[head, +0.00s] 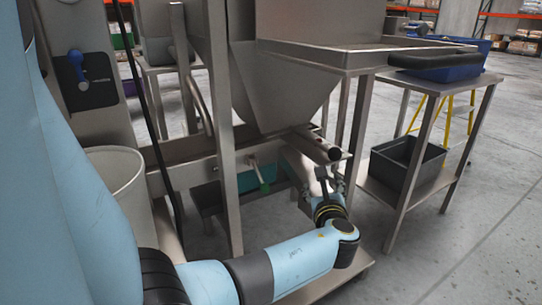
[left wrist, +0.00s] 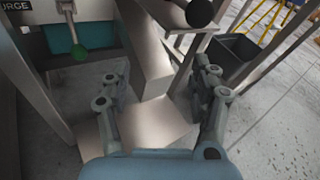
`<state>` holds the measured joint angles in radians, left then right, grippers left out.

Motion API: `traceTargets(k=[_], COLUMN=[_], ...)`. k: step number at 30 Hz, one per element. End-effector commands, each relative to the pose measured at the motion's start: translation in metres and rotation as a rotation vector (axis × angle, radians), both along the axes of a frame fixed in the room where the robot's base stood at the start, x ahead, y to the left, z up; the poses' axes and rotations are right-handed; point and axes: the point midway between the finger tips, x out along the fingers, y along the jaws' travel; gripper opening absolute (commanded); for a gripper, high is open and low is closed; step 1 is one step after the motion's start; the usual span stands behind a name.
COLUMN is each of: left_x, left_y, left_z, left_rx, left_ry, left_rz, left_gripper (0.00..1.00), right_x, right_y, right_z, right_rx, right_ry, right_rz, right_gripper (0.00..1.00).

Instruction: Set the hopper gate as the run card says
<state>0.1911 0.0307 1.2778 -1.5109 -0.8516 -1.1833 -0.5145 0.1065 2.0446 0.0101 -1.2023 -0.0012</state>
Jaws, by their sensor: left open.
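The steel hopper (head: 285,85) narrows to a chute above a frame in the head view. A grey bar with a dark round end (head: 335,154) juts out below it; a dark round knob (left wrist: 200,12) shows at the top of the left wrist view. I cannot tell which part is the gate. No readable run card shows.
A panel with a blue lever (head: 78,66) and a pale bin (head: 118,180) stand left. A side table (head: 430,82) on the right carries a blue crate (head: 440,66); a dark bin (head: 405,165) sits on its lower shelf. Frame posts surround my gripper. Floor at right is clear.

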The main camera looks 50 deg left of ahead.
Motion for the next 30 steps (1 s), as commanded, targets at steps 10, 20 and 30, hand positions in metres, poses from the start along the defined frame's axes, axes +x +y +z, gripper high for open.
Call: traceTargets(k=[10,20,30], left_x=[-0.060,-0.121,-0.168], left_y=[-0.005,-0.015,-0.025], left_z=[-0.042,-0.083,-0.109], left_rx=[-0.234,-0.458,-0.620], left_ry=[0.073,0.112,0.122], left_rz=[0.027,0.095,0.171], left_gripper=[0.62,0.62,0.62], right_x=[0.013,0.019,0.023], right_y=[0.000,0.000,0.000], right_z=[0.058,0.095,0.117], right_rx=[0.000,0.000,0.000], right_ry=[-0.038,-0.060,-0.071], right_rz=[0.000,0.000,0.000], right_gripper=[0.47,0.47,0.47])
